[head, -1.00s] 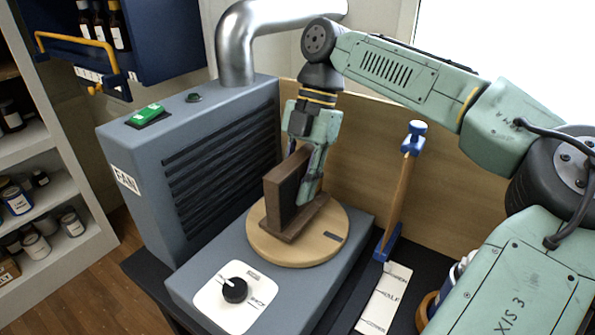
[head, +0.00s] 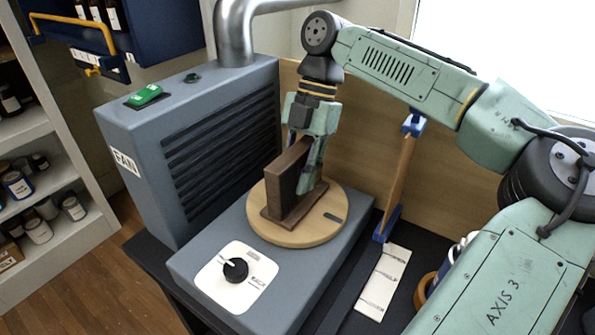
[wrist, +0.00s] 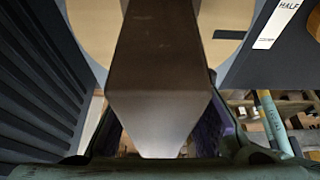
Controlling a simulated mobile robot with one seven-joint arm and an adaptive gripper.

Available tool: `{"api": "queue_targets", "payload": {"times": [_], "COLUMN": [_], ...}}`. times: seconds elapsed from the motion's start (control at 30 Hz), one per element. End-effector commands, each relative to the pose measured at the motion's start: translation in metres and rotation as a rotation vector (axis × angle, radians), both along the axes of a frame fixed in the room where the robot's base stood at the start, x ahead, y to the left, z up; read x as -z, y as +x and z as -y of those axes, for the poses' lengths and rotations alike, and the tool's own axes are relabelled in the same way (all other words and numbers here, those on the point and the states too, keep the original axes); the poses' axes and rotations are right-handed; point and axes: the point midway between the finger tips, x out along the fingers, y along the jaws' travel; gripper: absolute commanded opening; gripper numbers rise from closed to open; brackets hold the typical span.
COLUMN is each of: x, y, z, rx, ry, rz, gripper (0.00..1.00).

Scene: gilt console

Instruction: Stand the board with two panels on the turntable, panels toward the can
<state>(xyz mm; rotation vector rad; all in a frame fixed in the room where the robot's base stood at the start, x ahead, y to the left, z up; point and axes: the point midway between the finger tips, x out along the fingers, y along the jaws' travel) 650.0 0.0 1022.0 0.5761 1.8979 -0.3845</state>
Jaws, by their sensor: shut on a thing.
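The brown board (head: 287,180) stands upright on its foot on the round wooden turntable (head: 254,222), a little left of its middle. Its darker broad face is toward the slatted fan box at the left; I cannot make out two separate panels on it. My gripper (head: 304,176) comes down from above and is shut on the board, with one finger visible along its right side. In the wrist view the board (wrist: 160,60) fills the middle between the fingers, above part of the turntable (wrist: 225,20). A blue-and-white can (head: 462,245) at the right is mostly hidden by my arm.
The grey fan box (head: 130,150) rises close on the left. A dial plate (head: 213,277) lies in front of the turntable. A wooden upright with blue ends (head: 397,180) stands to the right, beside a white label strip (head: 383,285). A wooden panel closes the back.

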Motion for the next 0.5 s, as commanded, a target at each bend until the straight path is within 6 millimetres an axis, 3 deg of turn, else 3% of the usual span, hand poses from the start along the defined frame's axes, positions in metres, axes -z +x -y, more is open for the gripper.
{"api": "queue_targets", "payload": {"times": [0.43,0.47,0.5], "x": [0.0018,0.0018,0.0018], "y": [0.0,0.0,0.0], "z": [-0.0001,-0.0002,-0.0002], "rx": [0.0,0.0,0.0], "ry": [-0.001,-0.001,-0.001], "rz": [0.001,0.001,0.001], "gripper": [0.0,0.27,0.29]}}
